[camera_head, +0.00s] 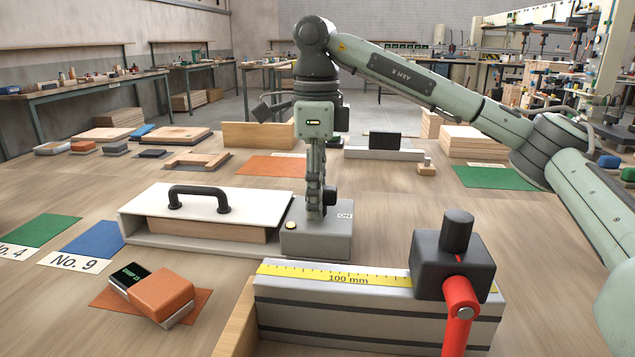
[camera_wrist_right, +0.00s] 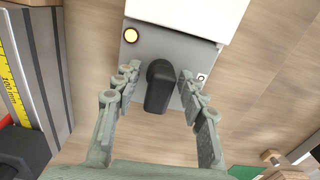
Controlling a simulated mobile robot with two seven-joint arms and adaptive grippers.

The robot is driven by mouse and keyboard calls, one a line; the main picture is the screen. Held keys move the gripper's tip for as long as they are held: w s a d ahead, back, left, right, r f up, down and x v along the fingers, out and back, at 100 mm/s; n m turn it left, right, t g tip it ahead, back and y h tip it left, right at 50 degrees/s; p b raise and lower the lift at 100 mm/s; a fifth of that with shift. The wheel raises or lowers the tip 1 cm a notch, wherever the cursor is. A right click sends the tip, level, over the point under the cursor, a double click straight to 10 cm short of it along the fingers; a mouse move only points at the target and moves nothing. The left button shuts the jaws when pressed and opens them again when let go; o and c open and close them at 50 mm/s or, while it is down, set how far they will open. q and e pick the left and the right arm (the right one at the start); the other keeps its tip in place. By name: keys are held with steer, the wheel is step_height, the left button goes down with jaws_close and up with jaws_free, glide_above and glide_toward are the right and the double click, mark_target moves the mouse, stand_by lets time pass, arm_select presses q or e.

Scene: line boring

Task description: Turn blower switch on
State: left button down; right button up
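The blower switch is a grey box (camera_head: 318,241) on the bench, with a black lever (camera_wrist_right: 160,86), a pale yellow round lamp or button (camera_wrist_right: 130,35) and an ON label (camera_head: 345,216). In the right wrist view the lever points toward the bottom of the picture, while the label lies to its right. My right gripper (camera_head: 316,212) points straight down over the box. Its fingers (camera_wrist_right: 158,76) stand on either side of the lever, with narrow gaps, so it is open around it. In the head view the fingers hide part of the lever. My left gripper is out of view.
A white cover with a black handle (camera_head: 200,192) over a wooden block adjoins the box on the left. A grey beam with a yellow 100 mm scale (camera_head: 345,279) and a black clamp with a red lever (camera_head: 460,305) stand in front. Bare bench lies to the right.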

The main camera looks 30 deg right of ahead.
steer(key=shift+r, duration=0.3)
step_height(320, 180, up, 6)
steer(key=shift+r+p, duration=0.25)
steer(key=shift+p, duration=0.3)
steer(key=shift+f, duration=0.1)
